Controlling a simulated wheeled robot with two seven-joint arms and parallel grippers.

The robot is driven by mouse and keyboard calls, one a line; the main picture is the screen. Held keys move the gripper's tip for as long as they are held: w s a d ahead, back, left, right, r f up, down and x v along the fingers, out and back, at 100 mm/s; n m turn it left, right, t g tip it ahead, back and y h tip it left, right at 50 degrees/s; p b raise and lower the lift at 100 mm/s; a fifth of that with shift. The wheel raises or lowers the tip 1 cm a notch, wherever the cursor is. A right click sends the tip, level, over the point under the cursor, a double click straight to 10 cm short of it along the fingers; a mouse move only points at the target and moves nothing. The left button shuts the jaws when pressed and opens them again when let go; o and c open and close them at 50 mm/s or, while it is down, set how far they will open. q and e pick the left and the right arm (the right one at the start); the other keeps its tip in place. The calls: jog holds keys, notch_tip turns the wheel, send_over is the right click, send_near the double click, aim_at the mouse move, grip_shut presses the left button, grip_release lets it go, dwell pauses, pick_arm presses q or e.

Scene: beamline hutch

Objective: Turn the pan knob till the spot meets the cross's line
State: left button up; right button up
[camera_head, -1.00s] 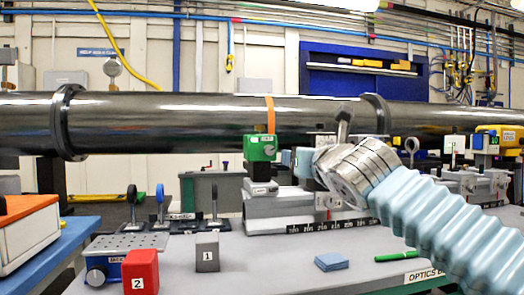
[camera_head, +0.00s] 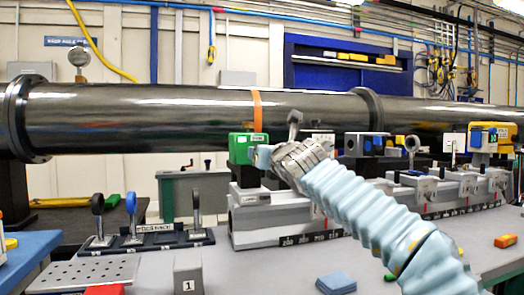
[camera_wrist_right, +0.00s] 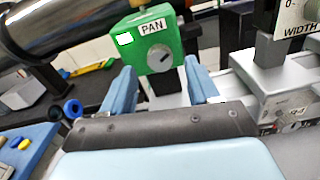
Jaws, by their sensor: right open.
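The green box (camera_head: 241,148) stands on a grey stage on the bench, below the dark pipe. In the right wrist view the box (camera_wrist_right: 174,28) bears a "PAN" label and a round silver pan knob (camera_wrist_right: 158,58) with a dark slot mark. My right gripper (camera_head: 264,157) is just right of the box. In the wrist view its two blue fingers (camera_wrist_right: 160,67) are open, one to each side of the knob, with nothing gripped; contact with the knob cannot be told. I cannot make out the spot or the cross. My left gripper is out of view.
The pipe (camera_head: 190,115) runs across behind the box. A rail with more stages (camera_head: 450,190) continues right. Levers on a dark base (camera_head: 150,238), a grey block marked 1 (camera_head: 188,272) and blue pads (camera_head: 337,283) are in front. A "WIDTH" unit (camera_wrist_right: 300,18) is near the right finger.

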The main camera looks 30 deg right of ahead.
jog(key=shift+x, duration=1.65)
jog(key=shift+c, duration=0.2)
jog(key=c, duration=1)
jog(key=n+p, duration=0.1)
jog(key=p, duration=0.1)
jog(key=n+p, duration=0.1)
jog(key=p, duration=0.1)
jog(key=shift+r+n, duration=0.3)
jog(key=shift+r, duration=0.05)
jog(key=shift+f+n+p, duration=0.35)
jog(key=shift+n+p, duration=0.1)
jog(key=shift+n, duration=0.15)
jog(key=o, duration=1)
jog(key=shift+o, duration=0.2)
